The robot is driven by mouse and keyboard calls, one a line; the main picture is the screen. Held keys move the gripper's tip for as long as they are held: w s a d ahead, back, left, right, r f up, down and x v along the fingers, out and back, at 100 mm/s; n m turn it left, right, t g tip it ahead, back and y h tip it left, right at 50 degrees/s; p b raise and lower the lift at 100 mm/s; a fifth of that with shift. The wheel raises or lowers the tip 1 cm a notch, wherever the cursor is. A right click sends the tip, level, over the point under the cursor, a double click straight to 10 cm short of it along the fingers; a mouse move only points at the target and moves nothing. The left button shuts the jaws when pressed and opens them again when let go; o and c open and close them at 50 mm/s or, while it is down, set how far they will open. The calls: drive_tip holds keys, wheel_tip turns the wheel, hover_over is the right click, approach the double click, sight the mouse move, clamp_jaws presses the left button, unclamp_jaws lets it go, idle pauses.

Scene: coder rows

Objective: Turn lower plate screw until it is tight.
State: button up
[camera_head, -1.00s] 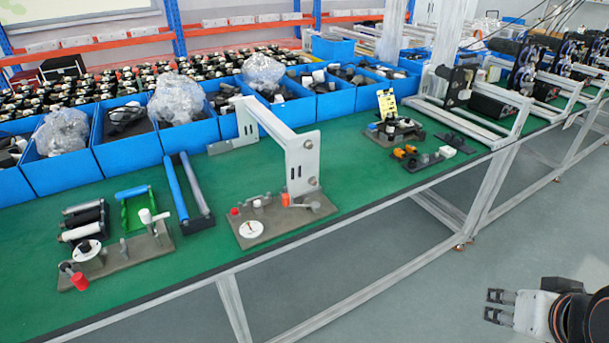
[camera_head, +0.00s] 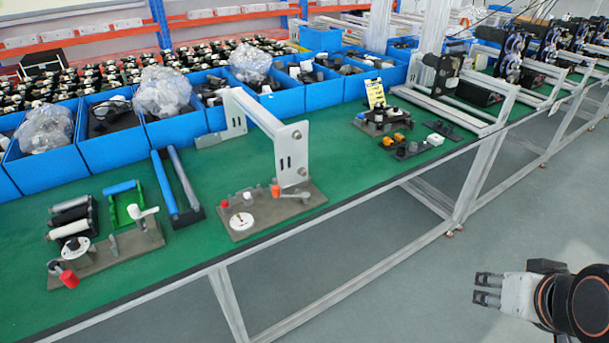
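A light grey metal bracket (camera_head: 262,117) stands on the green bench, with an upright end plate (camera_head: 287,158) facing me. Two small round screw heads show on that plate: an upper screw (camera_head: 297,135) and a lower plate screw (camera_head: 302,171) near its bottom. How tight either one is cannot be told. My gripper (camera_head: 487,288) is at the lower right, in front of the bench over the floor. Its two dark fingers point left and are apart, with nothing between them. It is well away from the bracket and both screws.
A grey base (camera_head: 250,230) with a white dial, red knob (camera_head: 276,190) and lever sits in front of the bracket. A similar fixture (camera_head: 135,250) stands left. Blue bins (camera_head: 105,155) line the back. The bench's metal leg (camera_head: 480,180) stands right; floor before it is clear.

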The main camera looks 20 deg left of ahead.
drive_tip(key=n+t+y, duration=0.1)
drive_tip(key=n+y, duration=0.9)
drive_tip(key=y, duration=0.1)
hover_over(304, 173)
drive_tip(key=s+d, duration=0.9)
drive_tip(key=d, duration=0.2)
wheel_tip(304, 173, down, 9)
drive_tip(key=shift+h, duration=0.4)
drive_tip(key=b+x, duration=0.1)
drive_tip(key=x, duration=0.3)
drive_tip(key=b+x, duration=0.1)
drive_tip(key=x, duration=0.3)
drive_tip(key=r+b+x, duration=0.1)
drive_tip(key=b+x, duration=0.1)
drive_tip(key=x, duration=0.3)
drive_tip(key=shift+w, duration=0.2)
clamp_jaws()
